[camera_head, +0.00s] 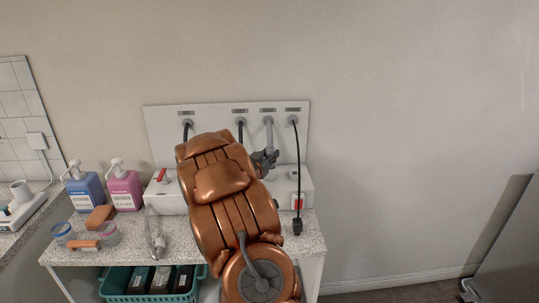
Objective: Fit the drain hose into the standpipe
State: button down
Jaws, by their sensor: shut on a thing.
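My gripper (265,161) is dark grey and sits in front of the white wall panel, right of my copper arm. It is shut at the lower end of a light grey hose (268,135), which I take to be the drain hose. The hose hangs from the third labelled port of the panel (220,112). The fingertips are small here and partly hidden by my arm, so the exact grip is unclear. I cannot identify the standpipe with certainty; a short pale round fitting (293,174) stands on the white box to the right of my gripper.
The white box (306,190) has a red switch (298,202). A black cord (298,165) hangs at right. A teal basket (115,285) is below.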

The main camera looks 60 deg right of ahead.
jog(key=shift+f, duration=0.6)
jog(key=shift+r, duration=0.2)
jog(key=shift+r+p, duration=0.9)
jog(key=shift+r, duration=0.75)
jog(key=shift+f+b, duration=0.8)
jog(key=shift+f, duration=1.05)
dwell(1.5)
jog(key=c, duration=0.8)
grip_release()
jog(key=a, duration=0.4)
jog(key=s+a, duration=0.1)
jog(key=a, duration=0.7)
jog(key=shift+s+r, duration=0.2)
jog(key=shift+s, duration=0.2)
